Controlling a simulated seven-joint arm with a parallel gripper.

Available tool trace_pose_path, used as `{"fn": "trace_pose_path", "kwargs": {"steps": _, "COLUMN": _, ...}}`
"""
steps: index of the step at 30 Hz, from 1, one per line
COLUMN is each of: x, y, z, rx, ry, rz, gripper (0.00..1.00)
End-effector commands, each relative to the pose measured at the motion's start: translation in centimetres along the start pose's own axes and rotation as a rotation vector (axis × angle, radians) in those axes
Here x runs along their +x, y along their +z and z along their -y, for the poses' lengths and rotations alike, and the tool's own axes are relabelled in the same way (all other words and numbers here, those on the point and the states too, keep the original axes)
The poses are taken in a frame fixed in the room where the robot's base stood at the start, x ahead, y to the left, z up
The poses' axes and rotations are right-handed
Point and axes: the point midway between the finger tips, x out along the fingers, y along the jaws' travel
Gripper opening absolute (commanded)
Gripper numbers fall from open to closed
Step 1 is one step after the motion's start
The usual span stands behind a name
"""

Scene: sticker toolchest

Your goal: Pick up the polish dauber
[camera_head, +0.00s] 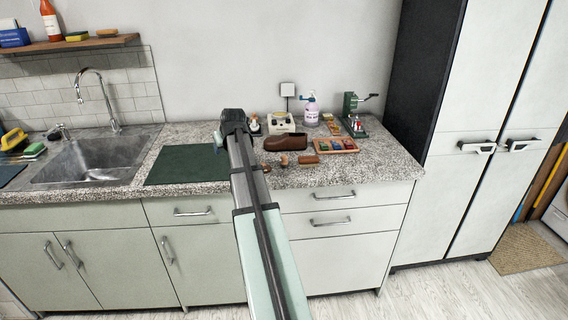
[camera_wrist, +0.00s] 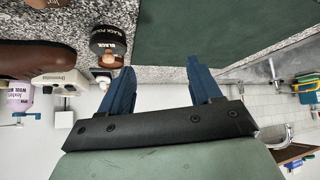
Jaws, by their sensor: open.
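A small brown knobbed piece (camera_head: 284,160), which looks like the polish dauber, stands near the front of the granite counter, before the brown shoe (camera_head: 286,142). It cannot be made out in the wrist view. My gripper (camera_head: 219,138) is above the counter by the right end of the green mat, left of and apart from that piece. In the wrist view my gripper (camera_wrist: 160,72) has its two blue fingers spread with nothing between them. A black polish container (camera_wrist: 108,38) with a brownish knob (camera_wrist: 108,60) shows beside the left finger there.
A brown block-like brush (camera_head: 308,159) lies right of the small piece, and a wooden tray (camera_head: 350,147) of small colored items beyond it. A white device (camera_head: 280,123), pump bottle (camera_head: 311,110) and green cranked tool (camera_head: 352,118) stand behind. The green mat (camera_head: 188,165) is bare.

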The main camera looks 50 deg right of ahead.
Motion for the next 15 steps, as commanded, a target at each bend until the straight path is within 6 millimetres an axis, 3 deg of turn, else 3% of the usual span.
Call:
{"fn": "trace_pose_path", "kwargs": {"steps": 1, "x": -1.1, "y": 0.5, "z": -2.6, "rx": 0.024, "ry": 0.014, "rz": 0.017, "gripper": 0.63}}
{"fn": "trace_pose_path", "kwargs": {"steps": 6, "x": -4.5, "y": 2.9, "z": -9.8, "rx": 0.096, "ry": 0.045, "rz": 0.083, "gripper": 0.63}}
{"fn": "trace_pose_path", "kwargs": {"steps": 12, "x": -8.5, "y": 5.8, "z": -16.1, "rx": 0.167, "ry": 0.069, "rz": 0.147, "gripper": 0.63}}
{"fn": "trace_pose_path", "kwargs": {"steps": 15, "x": -9.8, "y": 6.8, "z": -18.0, "rx": 0.191, "ry": 0.074, "rz": 0.169, "gripper": 0.63}}
